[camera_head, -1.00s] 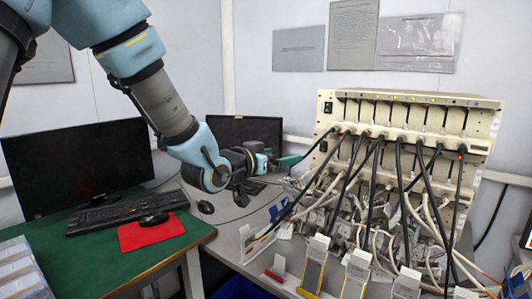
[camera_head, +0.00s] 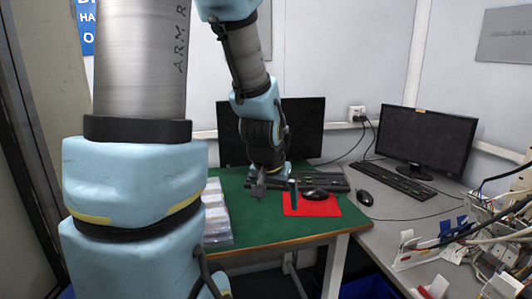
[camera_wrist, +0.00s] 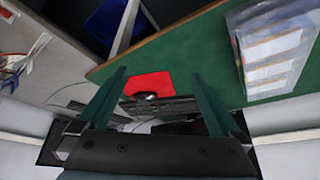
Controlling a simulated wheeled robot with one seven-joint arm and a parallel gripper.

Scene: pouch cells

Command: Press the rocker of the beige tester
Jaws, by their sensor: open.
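Only a pale edge of what looks like the beige tester (camera_head: 520,181) shows at the far right of the head view, with cables in front of it. Its rocker is not in view. My gripper (camera_head: 274,187) is over the green desk, to the left of the tester and well apart from it. In the wrist view my gripper (camera_wrist: 157,78) has its two green fingers spread wide, with nothing between them but the view of the red mat and desk beyond.
The green desk (camera_head: 255,226) holds a red mat (camera_head: 325,208) with a mouse, a keyboard and clear-wrapped packs (camera_head: 215,214). A second monitor (camera_head: 425,138) and keyboard stand on the grey bench (camera_head: 390,225). Cables and white-tagged holders (camera_head: 412,250) crowd the bench's right side.

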